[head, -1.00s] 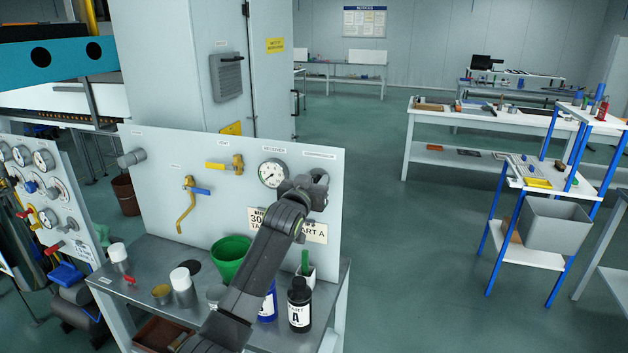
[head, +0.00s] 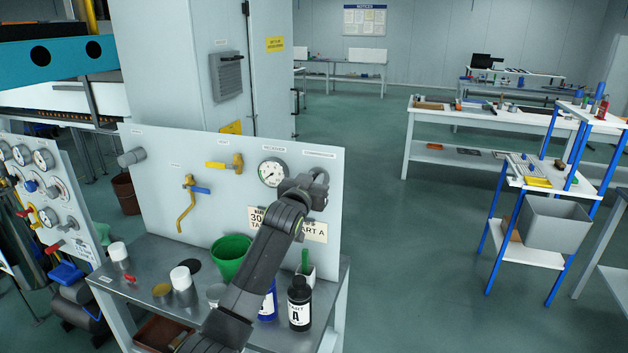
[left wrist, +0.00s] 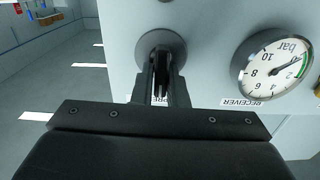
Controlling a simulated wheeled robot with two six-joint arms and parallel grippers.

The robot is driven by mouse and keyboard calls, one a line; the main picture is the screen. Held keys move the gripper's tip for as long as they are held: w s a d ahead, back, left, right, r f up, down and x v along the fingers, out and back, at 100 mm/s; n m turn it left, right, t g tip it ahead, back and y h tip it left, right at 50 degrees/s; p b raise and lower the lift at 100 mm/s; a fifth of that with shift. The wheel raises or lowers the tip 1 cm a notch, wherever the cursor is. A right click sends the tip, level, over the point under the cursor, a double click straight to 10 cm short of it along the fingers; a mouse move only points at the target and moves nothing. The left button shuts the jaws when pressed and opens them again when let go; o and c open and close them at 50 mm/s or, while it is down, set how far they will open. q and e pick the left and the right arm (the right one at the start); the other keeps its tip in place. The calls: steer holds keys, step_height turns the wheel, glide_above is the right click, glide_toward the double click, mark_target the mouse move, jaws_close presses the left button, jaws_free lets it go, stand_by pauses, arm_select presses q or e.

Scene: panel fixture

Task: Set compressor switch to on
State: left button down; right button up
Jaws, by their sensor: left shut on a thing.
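The compressor switch shows in the left wrist view as a round grey base (left wrist: 160,42) on the pale panel (left wrist: 205,70). My left gripper (left wrist: 161,78) is shut on the switch's handle, which is mostly hidden between the fingers. In the head view, my left gripper (head: 318,186) is at the panel's upper right, under the compressor label (head: 319,154). The gripper and wrist cover most of the switch there, so its setting cannot be read. My right gripper is in neither view.
The receiver gauge (head: 272,172) is just left of my gripper in the head view. Yellow valves (head: 237,163) are further left. Below my arm, the bench holds a green cup (head: 230,258), a black bottle (head: 299,303) and jars. Open floor lies right of the panel.

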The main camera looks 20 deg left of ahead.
arm_select(q)
steer(key=shift+m, duration=0.4)
steer(key=shift+d+m+p, duration=0.15)
steer(key=shift+m+p, duration=0.35)
steer(key=shift+m, duration=0.3)
steer(key=shift+d+f+m+p, duration=0.2)
steer(key=shift+m+p, duration=0.95)
steer(key=shift+m, duration=1.35)
steer(key=shift+d+f+m+p, duration=0.15)
steer(key=shift+m+p, duration=1.05)
steer(key=shift+m, duration=1.3)
steer(key=shift+d+f+m+p, duration=0.1)
steer(key=shift+f+m+p, duration=0.15)
steer(key=shift+m+p, duration=1.6)
steer(key=shift+f+m+b, duration=0.1)
steer(key=shift+m+b, duration=0.5)
steer(key=shift+m, duration=0.25)
steer(key=c, duration=1.5)
jaws_free()
